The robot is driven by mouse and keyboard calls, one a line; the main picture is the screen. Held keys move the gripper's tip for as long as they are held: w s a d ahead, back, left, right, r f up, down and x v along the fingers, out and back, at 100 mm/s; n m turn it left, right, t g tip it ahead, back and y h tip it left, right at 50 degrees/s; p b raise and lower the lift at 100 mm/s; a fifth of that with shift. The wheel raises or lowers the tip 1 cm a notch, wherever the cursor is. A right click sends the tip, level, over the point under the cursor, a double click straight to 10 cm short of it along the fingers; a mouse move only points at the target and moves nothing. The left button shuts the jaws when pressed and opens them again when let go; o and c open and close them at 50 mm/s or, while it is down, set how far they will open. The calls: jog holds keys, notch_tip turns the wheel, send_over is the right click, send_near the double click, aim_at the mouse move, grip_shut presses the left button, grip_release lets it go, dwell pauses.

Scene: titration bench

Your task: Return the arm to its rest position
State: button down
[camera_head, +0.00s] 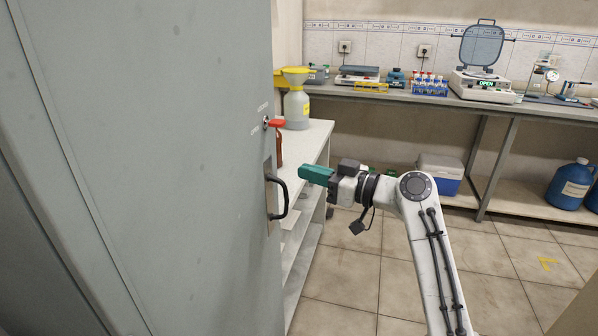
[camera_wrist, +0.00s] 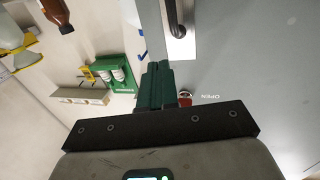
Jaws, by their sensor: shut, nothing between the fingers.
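My gripper (camera_head: 318,175) has green fingers and is shut and empty. In the head view it points left toward the black door handle (camera_head: 279,197) of a grey metal cabinet (camera_head: 150,170), apparently a little apart from it. A red knob (camera_head: 276,123) sits on the door above the handle. In the wrist view my gripper (camera_wrist: 157,85) shows its two fingers together, with the handle (camera_wrist: 176,18) beyond and the red knob (camera_wrist: 185,96) beside them. My arm reaches in from the lower right, bent at the elbow.
A white shelf unit (camera_head: 310,135) with a yellow-topped bottle (camera_head: 296,98) stands behind the door. A bench (camera_head: 480,103) with lab equipment runs along the back wall. A cooler (camera_head: 440,175) and blue jug (camera_head: 570,185) sit below. Tiled floor (camera_head: 480,270) right of the arm is clear.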

jog(key=s+d, duration=0.2)
jog(key=d, duration=0.5)
jog(key=s+d+f+m+g+h, duration=0.1)
jog(key=s+f+m+h, duration=0.1)
jog(key=s+f, duration=0.5)
jog(key=s+d+f+m+g+h, duration=0.1)
jog(key=s+d+f+m+h, duration=0.2)
jog(key=f, duration=0.7)
jog(key=s+f+g+h, duration=0.1)
jog(key=s+f+h, duration=0.1)
jog(key=s+f, duration=0.55)
jog(key=s+d+f+m+g+h, duration=0.25)
jog(key=s+f, duration=0.25)
jog(key=s, duration=0.3)
jog(key=s+d+f+m+g+h, duration=0.1)
jog(key=s+d+f+m+h, duration=0.2)
jog(key=s+f, duration=0.45)
jog(key=s+d+r+m+g+h, duration=0.1)
jog(key=s+d, duration=0.2)
jog(key=s, duration=0.4)
jog(key=s+d+g+h, duration=0.1)
jog(key=s+d+h, duration=0.1)
jog(key=s+d, duration=0.35)
notch_tip(320, 180, up, 14)
jog(key=s+a+p, duration=0.1)
jog(key=s+p, duration=0.1)
jog(key=p, duration=1.1)
jog(key=shift+a+f, duration=0.2)
jog(key=shift+a, duration=0.2)
